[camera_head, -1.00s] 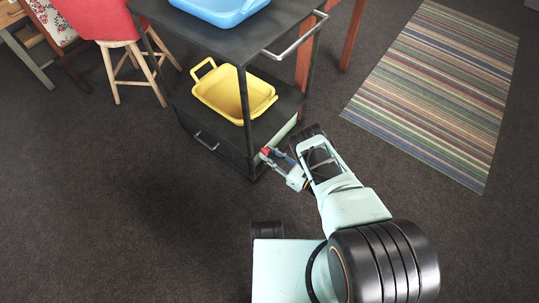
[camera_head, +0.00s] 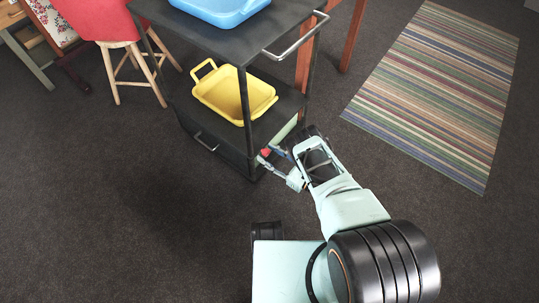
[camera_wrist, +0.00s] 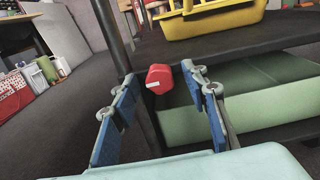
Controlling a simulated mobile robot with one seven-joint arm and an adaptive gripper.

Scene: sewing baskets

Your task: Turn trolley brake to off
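The dark trolley (camera_head: 247,77) stands in the upper middle of the head view. A red knob (camera_wrist: 159,79), apparently the brake, sits low on the trolley by its corner post. It shows small in the head view (camera_head: 266,153). My gripper (camera_head: 272,156) is low beside the trolley's near right corner. In the wrist view its two blue fingers are spread, one left and one right of the knob. A gap shows between the knob and each finger. The knob has a small white mark on its face. I cannot tell which setting it is in.
A yellow tub (camera_head: 210,96) is on the lower shelf and a blue tub (camera_head: 222,10) on top. A metal handle (camera_head: 296,36) juts from the trolley's right end. A red chair (camera_head: 98,18) stands at left and a striped rug (camera_head: 440,95) lies at right. The front-left floor is clear.

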